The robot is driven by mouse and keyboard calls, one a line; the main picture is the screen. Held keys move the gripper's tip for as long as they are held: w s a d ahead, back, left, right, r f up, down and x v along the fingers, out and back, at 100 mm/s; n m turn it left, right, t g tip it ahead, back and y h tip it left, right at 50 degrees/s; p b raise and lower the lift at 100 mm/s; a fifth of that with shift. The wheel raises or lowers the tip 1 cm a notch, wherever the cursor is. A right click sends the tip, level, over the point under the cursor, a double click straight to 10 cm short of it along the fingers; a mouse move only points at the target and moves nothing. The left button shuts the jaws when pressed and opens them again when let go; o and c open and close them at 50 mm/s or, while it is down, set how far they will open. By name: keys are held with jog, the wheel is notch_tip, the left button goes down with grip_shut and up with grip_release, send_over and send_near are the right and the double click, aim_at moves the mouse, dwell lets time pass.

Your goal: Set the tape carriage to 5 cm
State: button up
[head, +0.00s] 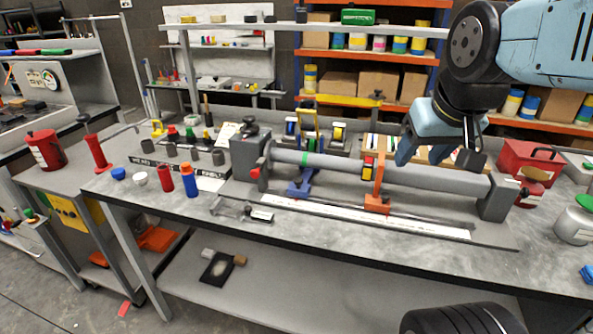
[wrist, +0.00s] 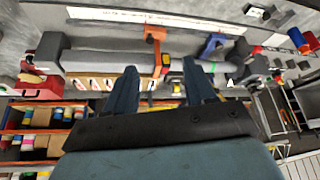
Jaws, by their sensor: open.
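An orange carriage (head: 377,190) stands at a long grey tube (head: 430,174), right of its middle, with a red and yellow block on its upright. A blue carriage (head: 300,184) stands farther left, near a green band on the tube. I cannot tell for certain which is the tape carriage. A white scale strip (head: 370,216) lies in front; its numbers are too small to read. My gripper (head: 436,158) is open and empty, above and behind the tube, right of the orange carriage. In the wrist view its fingers (wrist: 160,74) point toward the tube, with the orange carriage (wrist: 154,42) beyond them.
Red and blue bottles (head: 190,181) stand at the bench's left front. Jars and a yellow-handled rack (head: 340,101) stand behind the tube. The bench strip before the scale is mostly clear.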

jog(key=w+a+n+g, duration=0.1)
jog(key=w+a, duration=0.2)
jog(key=w, duration=0.4)
jog(key=n+g, duration=0.4)
send_over(299, 179)
notch_tip(299, 179, down, 8)
notch_tip(299, 179, down, 13)
grip_shut()
jog(key=shift+w, duration=0.1)
